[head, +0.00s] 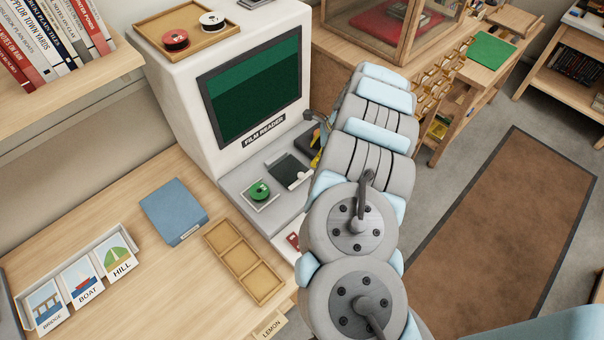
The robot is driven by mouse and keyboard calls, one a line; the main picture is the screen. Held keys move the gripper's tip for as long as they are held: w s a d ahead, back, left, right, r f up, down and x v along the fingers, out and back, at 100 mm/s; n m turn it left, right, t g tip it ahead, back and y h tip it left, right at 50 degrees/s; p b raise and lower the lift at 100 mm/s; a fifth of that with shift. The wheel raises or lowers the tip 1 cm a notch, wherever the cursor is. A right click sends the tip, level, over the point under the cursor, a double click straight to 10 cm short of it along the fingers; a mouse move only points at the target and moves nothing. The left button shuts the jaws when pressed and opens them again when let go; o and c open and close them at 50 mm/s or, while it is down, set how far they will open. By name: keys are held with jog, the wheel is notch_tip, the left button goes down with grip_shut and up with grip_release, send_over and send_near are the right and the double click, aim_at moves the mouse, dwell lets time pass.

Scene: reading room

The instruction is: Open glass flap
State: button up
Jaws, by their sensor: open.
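The film reader (180,90) is a white machine with a dark green screen, standing on the wooden desk. On its base lies a dark square plate with a pale front edge, which looks like the glass flap (287,168); it appears to lie flat. A green film reel (259,190) sits in a small pale tray just left of it. My gripper (317,148) is mostly hidden behind my arm; only a dark and yellow part shows, just right of the plate. I cannot see whether it touches the reader. Its fingertips are hidden, and nothing is seen held.
A wooden tray (229,25) with red and white reels sits on top of the reader. Open floor with a brown rug (505,220) lies right.

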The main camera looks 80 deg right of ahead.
aim_at(302, 174)
jog(key=shift+x, duration=5.6)
jog(key=shift+s, duration=0.1)
grip_shut()
